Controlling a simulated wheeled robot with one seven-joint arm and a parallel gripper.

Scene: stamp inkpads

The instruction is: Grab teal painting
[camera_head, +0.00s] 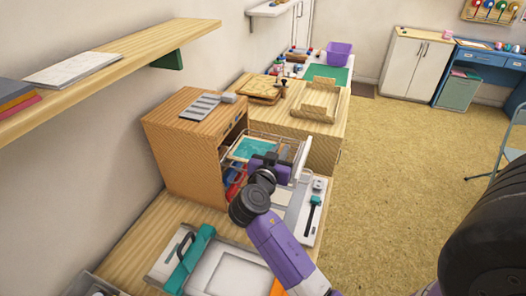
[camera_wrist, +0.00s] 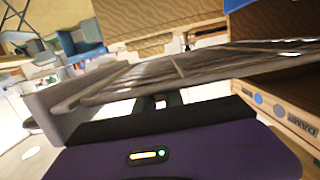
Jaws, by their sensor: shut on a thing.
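The teal painting (camera_head: 252,147) lies flat on a wire rack (camera_head: 226,142) that is pulled out of the wooden cabinet (camera_head: 187,152). My purple gripper (camera_head: 271,160) is at the painting's near right edge, shut on it, and covers that corner. In the wrist view my dark fingers (camera_wrist: 161,101) meet the edge of the rack (camera_wrist: 185,70), which is seen nearly edge-on. The teal face of the painting does not show there, and the fingertips' contact is partly hidden.
The rack's pale front panel (camera_head: 301,160) stands close to the right of my gripper. The cabinet's opening is to the left. A wooden shelf (camera_head: 110,65) hangs on the wall at left.

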